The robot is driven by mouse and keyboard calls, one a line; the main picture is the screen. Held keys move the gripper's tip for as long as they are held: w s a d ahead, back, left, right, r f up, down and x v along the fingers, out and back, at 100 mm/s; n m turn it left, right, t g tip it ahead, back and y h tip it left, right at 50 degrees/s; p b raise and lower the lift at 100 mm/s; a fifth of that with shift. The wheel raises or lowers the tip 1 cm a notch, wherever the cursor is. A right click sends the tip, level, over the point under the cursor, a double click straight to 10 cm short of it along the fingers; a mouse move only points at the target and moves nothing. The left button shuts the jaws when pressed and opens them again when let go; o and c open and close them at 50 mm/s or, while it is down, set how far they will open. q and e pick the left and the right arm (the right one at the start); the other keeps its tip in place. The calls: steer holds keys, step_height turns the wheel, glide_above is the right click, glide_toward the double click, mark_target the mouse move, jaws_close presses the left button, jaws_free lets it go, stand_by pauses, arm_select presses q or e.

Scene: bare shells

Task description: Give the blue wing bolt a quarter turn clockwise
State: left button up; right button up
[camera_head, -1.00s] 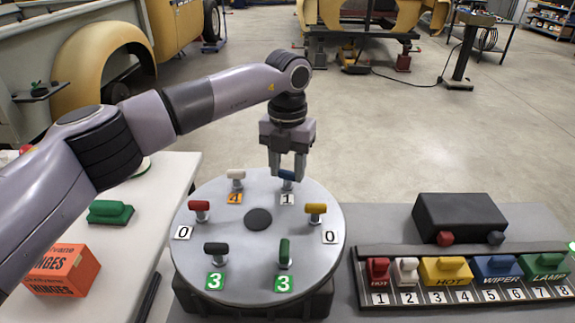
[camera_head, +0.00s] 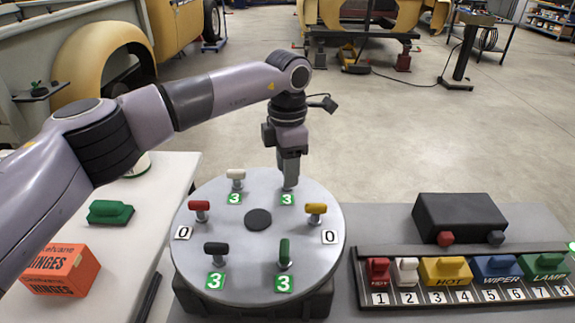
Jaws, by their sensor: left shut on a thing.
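A round grey disc (camera_head: 258,275) carries several wing bolts around a dark central hub. My left gripper (camera_head: 289,178) points down over the disc's far side, just right of centre, and is shut on the blue wing bolt. The fingers hide the blue handle. The tag in front of it (camera_head: 287,199) is green and reads 3. The gripper looks narrow, turned edge-on to the head view. My right gripper is not in view.
White (camera_head: 236,175), red (camera_head: 199,207), yellow (camera_head: 316,209), black (camera_head: 216,249) and green (camera_head: 285,249) wing bolts stand around the disc. A switch panel (camera_head: 465,296) and black box (camera_head: 459,217) are right. An orange box (camera_head: 62,273) and green handle (camera_head: 110,212) lie left.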

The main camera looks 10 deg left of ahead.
arm_select(q)
steer(key=shift+r+m, duration=0.1)
steer(key=shift+m, duration=1.4)
steer(key=o, duration=1.1)
steer(key=shift+c, duration=0.2)
steer(key=shift+r+b, duration=0.35)
steer(key=shift+r, duration=3.2)
